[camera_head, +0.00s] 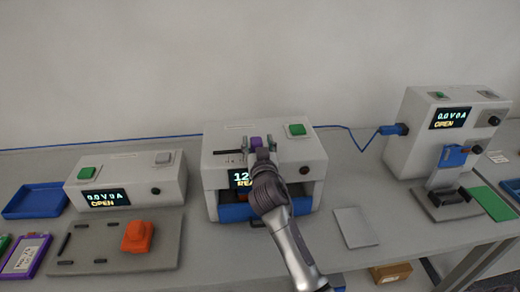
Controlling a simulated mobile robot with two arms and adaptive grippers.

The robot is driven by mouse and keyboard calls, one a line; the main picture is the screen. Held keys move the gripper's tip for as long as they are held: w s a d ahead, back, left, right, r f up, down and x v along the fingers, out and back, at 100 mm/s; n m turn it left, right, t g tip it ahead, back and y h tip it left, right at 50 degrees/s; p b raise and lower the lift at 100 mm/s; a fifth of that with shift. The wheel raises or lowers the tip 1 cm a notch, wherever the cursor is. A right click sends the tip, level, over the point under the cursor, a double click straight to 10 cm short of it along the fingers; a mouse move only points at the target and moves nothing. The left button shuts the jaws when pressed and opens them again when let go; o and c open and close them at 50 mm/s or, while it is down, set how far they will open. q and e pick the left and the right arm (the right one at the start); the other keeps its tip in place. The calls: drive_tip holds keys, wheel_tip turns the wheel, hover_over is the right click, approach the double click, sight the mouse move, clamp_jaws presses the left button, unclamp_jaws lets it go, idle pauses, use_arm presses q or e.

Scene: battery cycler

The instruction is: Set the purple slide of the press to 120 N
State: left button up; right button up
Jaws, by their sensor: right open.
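The press (217,179) is the light grey box in the middle of the table. Its purple slide (256,142) sits on the top face, at the right end of a dark slot (231,153). My right gripper (257,147) reaches up from the lower right over the press front, with its open fingers on both sides of the purple slide. I cannot tell whether they touch it. The press display (239,179) is partly hidden by my gripper; "12" and part of a second line show. My left gripper is not in view.
A green button (296,130) is right of the slide and a black knob (305,170) is on the press front. A grey plate (356,227) lies right of the press.

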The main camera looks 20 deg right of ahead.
drive_tip(key=v, duration=1.1)
drive_tip(key=shift+s, duration=0.35)
